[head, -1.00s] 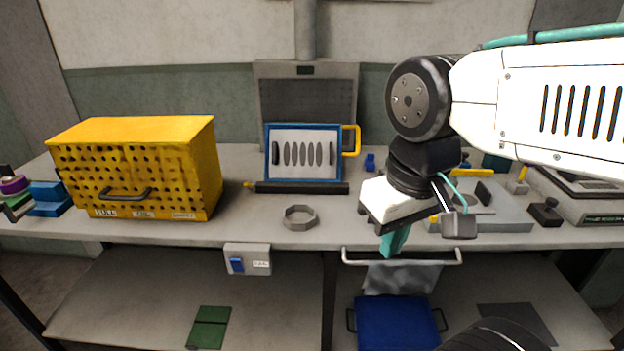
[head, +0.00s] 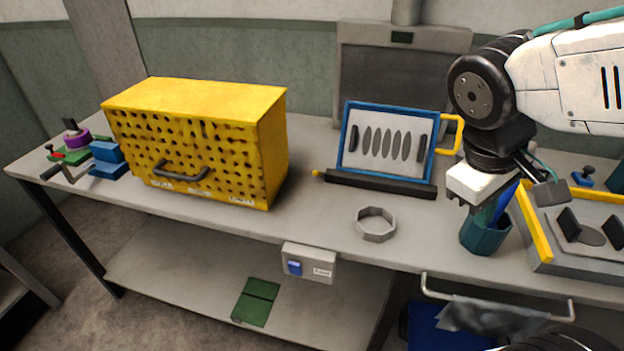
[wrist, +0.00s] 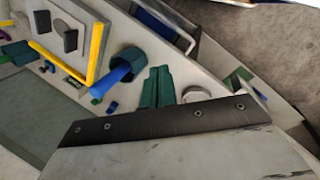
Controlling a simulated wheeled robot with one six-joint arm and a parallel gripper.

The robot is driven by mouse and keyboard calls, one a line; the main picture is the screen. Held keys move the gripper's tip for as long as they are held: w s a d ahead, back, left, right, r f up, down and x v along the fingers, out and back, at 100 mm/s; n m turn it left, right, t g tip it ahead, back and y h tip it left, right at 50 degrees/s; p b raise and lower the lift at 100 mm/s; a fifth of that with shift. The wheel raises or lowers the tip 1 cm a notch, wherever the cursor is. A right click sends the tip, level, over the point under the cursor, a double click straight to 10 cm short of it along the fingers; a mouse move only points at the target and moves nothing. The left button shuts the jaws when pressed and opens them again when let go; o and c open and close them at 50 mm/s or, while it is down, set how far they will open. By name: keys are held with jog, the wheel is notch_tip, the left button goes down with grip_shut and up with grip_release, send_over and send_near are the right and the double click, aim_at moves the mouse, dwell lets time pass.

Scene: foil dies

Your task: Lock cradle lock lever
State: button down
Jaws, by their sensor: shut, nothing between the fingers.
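A blue-framed panel (head: 387,143) with a row of dark oval slots leans upright at the back of the bench. It has a yellow handle (head: 453,134) on its right side. A black bar (head: 380,184) lies along its lower edge, with a small yellow tip (head: 317,173) at the left end. I cannot tell for sure which part is the lock lever. My gripper (head: 494,206) points down to the right of the panel, apart from it, in front of a teal cup (head: 484,238). In the wrist view its green fingers (wrist: 157,87) are together and empty.
A yellow perforated box (head: 195,140) fills the left of the bench. A grey octagonal ring (head: 375,224) lies in front of the panel. The cup holds something blue. A yellow-edged grey tray (head: 533,223) stands at right. Bare bench lies between box and ring.

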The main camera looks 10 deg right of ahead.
jog(key=w+a+f+n+t+h, duration=0.1)
jog(key=w+a+f+n+h, duration=0.1)
jog(key=w+n, duration=0.3)
jog(key=w+a+f+n+t+h, duration=0.1)
jog(key=w+a+f+n+h, duration=0.15)
jog(key=w+n, duration=0.2)
jog(key=n+t+y, duration=0.3)
jog(key=n+t, duration=0.7)
jog(key=n, duration=0.8)
send_near(309, 209)
jog(key=shift+w+d+r, duration=0.15)
jog(key=shift+w+r, duration=0.1)
jog(key=shift+r, duration=0.35)
jog(key=shift+w+d+r, duration=0.1)
jog(key=shift+w+r, duration=0.15)
jog(key=shift+r, duration=0.4)
jog(key=x, duration=0.9)
jog(key=shift+s+f, duration=0.1)
jog(key=shift+f, duration=0.05)
jog(key=w+r, duration=0.1)
jog(key=w+d+r, duration=0.1)
jog(key=shift+w, duration=0.25)
jog(key=shift+w+d+r, duration=0.1)
jog(key=shift+w+r, duration=0.2)
jog(key=shift+r, duration=0.15)
jog(key=shift+r, duration=0.1)
jog(key=shift+w+d+r+g+y, duration=0.15)
jog(key=shift+r+g+y, duration=0.1)
jog(key=shift+g, duration=0.15)
